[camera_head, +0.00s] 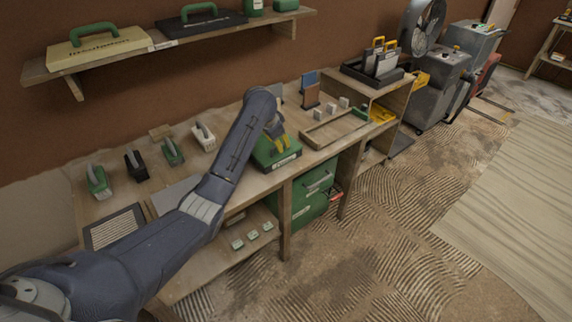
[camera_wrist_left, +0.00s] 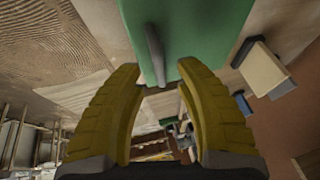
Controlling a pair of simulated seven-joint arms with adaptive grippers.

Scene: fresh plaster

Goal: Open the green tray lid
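The green tray (camera_head: 264,162) sits on the workbench with a pale label on its front. My left arm partly covers it in the head view. In the left wrist view its green surface (camera_wrist_left: 200,30) fills the top middle, with a grey bar-like handle (camera_wrist_left: 153,50) on it. My left gripper (camera_head: 279,143) is over the tray. In the left wrist view its yellow fingers (camera_wrist_left: 160,70) are apart, with the handle in line with the gap between them. I cannot tell whether they touch it. The lid looks closed, but the view is partly blocked. My right gripper is not in view.
A wooden tray (camera_head: 335,131) stands to the right. Below is a green drawer cabinet (camera_head: 313,197). A wall shelf (camera_head: 180,42) with cases runs above. The floor at right is open.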

